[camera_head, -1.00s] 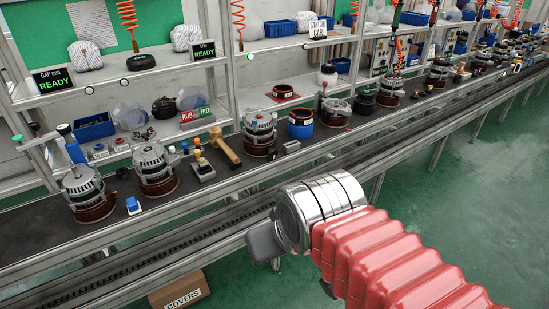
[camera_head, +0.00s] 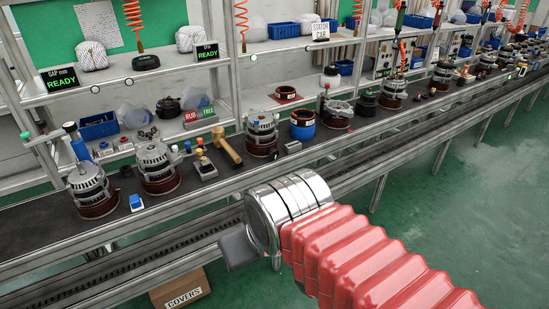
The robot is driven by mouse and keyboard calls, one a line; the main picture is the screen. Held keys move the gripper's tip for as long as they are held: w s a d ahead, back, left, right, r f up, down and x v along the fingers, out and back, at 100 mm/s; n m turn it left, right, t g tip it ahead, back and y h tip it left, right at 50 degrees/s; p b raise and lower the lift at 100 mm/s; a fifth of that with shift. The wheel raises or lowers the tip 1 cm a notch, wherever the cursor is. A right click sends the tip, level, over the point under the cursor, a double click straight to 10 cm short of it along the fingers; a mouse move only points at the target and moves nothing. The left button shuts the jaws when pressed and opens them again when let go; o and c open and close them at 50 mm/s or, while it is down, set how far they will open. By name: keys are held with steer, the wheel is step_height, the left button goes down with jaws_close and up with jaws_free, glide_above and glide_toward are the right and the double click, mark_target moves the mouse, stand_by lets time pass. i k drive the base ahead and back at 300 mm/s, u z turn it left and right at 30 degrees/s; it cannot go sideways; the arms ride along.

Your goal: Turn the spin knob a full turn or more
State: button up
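My gripper (camera_head: 238,248) is in the lower middle of the head view, in front of the bench's near edge and apart from everything on the bench. One grey finger part shows beyond the chrome wrist; the rest is hidden, so its opening cannot be told. Several alternators stand on the dark bench top, such as one at the left (camera_head: 90,190), one beside it (camera_head: 157,168) and one behind my wrist (camera_head: 261,134). I cannot tell which part is the spin knob.
A wooden mallet (camera_head: 226,145), a blue-banded pot (camera_head: 302,124) and a blue block (camera_head: 136,203) stand on the bench. Posts and shelves rise behind. A rail (camera_head: 215,222) runs along the front. A "COVERS" carton (camera_head: 181,291) is below. Green floor at right is clear.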

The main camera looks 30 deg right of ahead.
mark_target(273, 153)
steer(key=z, duration=0.05)
steer(key=i, duration=1)
steer(key=u, duration=0.05)
